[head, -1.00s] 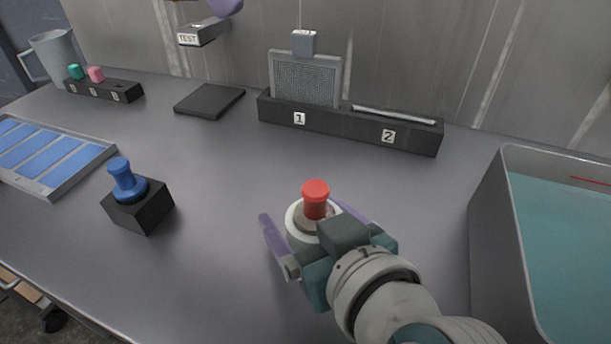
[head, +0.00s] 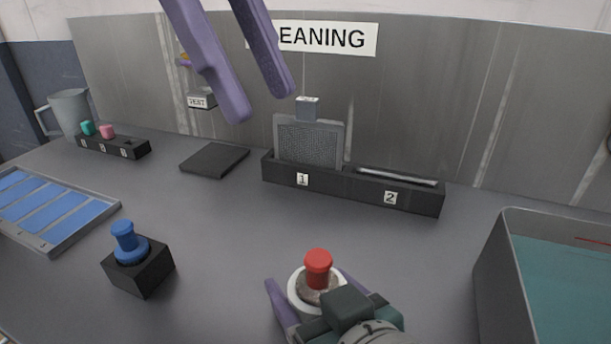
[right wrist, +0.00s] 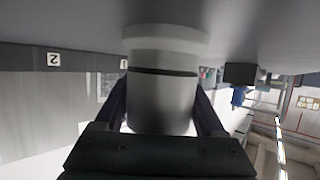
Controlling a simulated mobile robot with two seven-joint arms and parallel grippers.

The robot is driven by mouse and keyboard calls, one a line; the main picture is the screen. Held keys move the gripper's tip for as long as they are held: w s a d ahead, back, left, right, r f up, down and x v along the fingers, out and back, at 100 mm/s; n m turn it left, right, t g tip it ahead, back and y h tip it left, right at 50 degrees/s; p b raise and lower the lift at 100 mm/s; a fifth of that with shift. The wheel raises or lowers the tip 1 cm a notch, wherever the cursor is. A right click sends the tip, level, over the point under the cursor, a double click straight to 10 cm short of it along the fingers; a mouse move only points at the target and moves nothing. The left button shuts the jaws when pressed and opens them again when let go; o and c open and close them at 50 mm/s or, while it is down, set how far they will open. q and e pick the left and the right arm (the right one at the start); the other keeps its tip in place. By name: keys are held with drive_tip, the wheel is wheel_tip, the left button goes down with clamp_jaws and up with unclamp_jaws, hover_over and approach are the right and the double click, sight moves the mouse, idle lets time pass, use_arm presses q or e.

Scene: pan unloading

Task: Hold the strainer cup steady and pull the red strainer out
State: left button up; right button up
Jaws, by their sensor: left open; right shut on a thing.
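The red strainer (head: 318,264) has a red knob on top and stands upright in the strainer cup (head: 296,291), a round cup with a white rim. The cup also shows in the right wrist view (right wrist: 162,85), pale with a dark band. My right gripper (head: 314,288) is shut on the cup, one finger on each side. My left gripper (head: 264,107) is open and empty, high up at the top of the head view, well away from the red strainer.
A blue-knobbed piece (head: 127,240) stands in a black block (head: 139,272) to the left. A grey bin (head: 487,270) with teal inside stands at the right. Behind are a black slotted rack (head: 345,188) and a dark pad (head: 214,160). The table between them is clear.

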sight(317, 258)
use_arm(q)
drive_tip(key=d+f+m+y, duration=0.1)
drive_tip(key=f+m, duration=0.4)
drive_tip(key=m, duration=0.3)
drive_tip(key=s+d+f+m+t+y, duration=0.1)
drive_tip(key=d+f+m, duration=0.1)
drive_tip(key=f+m, duration=0.4)
drive_tip(key=d+f+m+t+y, duration=0.1)
drive_tip(key=d+f+m, duration=0.1)
drive_tip(key=f+m, duration=0.3)
drive_tip(key=shift+s+f+m, duration=0.1)
drive_tip(key=shift+f+m, duration=0.1)
drive_tip(key=shift+m, duration=0.95)
drive_tip(key=shift+s+f+m, duration=0.1)
drive_tip(key=shift+f+m, duration=0.05)
drive_tip(key=shift+m, duration=1)
clamp_jaws()
